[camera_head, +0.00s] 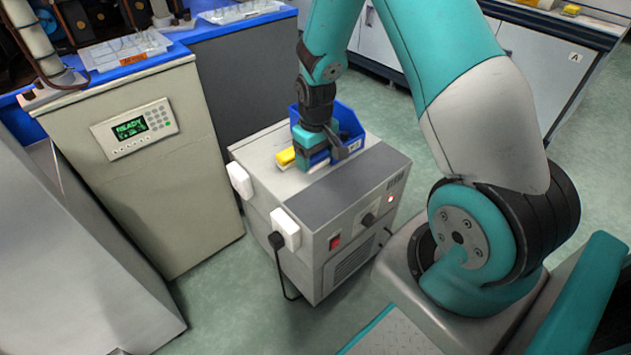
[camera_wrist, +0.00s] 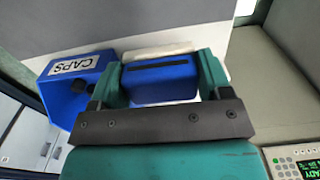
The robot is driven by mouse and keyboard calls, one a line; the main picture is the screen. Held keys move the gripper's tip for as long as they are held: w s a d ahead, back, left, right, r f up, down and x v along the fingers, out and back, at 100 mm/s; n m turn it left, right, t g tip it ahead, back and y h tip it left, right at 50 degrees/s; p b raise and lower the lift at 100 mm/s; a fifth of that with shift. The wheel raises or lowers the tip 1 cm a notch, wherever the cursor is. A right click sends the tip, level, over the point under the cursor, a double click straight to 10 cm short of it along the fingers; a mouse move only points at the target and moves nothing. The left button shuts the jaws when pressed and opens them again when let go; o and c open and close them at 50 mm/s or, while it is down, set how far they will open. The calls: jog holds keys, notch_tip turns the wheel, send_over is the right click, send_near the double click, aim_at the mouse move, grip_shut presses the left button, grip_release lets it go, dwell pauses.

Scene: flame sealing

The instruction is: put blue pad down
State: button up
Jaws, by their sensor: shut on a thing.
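My gripper (camera_wrist: 160,60) is shut on a blue pad (camera_wrist: 163,86), one teal finger on each side of it. The pad has a white layer along its far edge in the wrist view. In the head view my gripper (camera_head: 316,150) points down at the top of a grey boxy unit (camera_head: 262,160), and mostly hides the pad. The pad is at or close above that top; I cannot tell whether it touches.
A blue bin labelled CAPS (camera_wrist: 75,88) stands close beside the pad; it also shows behind my gripper in the head view (camera_head: 347,118). A yellow pad (camera_head: 286,156) lies just left of my gripper. The darker front strip (camera_head: 340,190) of the top is clear.

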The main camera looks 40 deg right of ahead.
aim_at(316, 186)
jog(key=shift+f+b, duration=0.7)
jog(key=shift+f, duration=2.9)
jog(key=shift+f, duration=0.2)
jog(key=o, duration=0.8)
jog(key=shift+r, duration=0.1)
